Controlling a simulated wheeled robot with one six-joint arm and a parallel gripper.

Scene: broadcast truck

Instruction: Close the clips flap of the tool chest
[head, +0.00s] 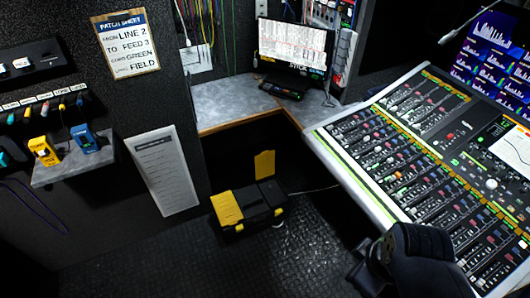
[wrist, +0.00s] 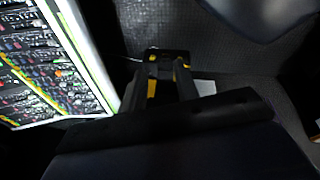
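The tool chest (head: 248,222) is a black box with yellow parts on the floor below the desk, in the middle of the head view. A yellow flap (head: 227,207) lies flat over the left of its top. Another yellow flap (head: 265,163) stands upright at the back. I cannot read which flap is labelled clips. The chest also shows small in the wrist view (wrist: 167,55), beyond my fingertips. My gripper (wrist: 160,70) is open, its two dark fingers apart, with nothing seen held. In the head view my arm is at the lower right, well away from the chest.
The mixing console (head: 400,150) fills the right side, its pale edge close to my arm. A grey desk (head: 235,110) overhangs behind the chest. A small shelf (head: 75,165) juts out at left. The dark floor (head: 170,255) in front is clear.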

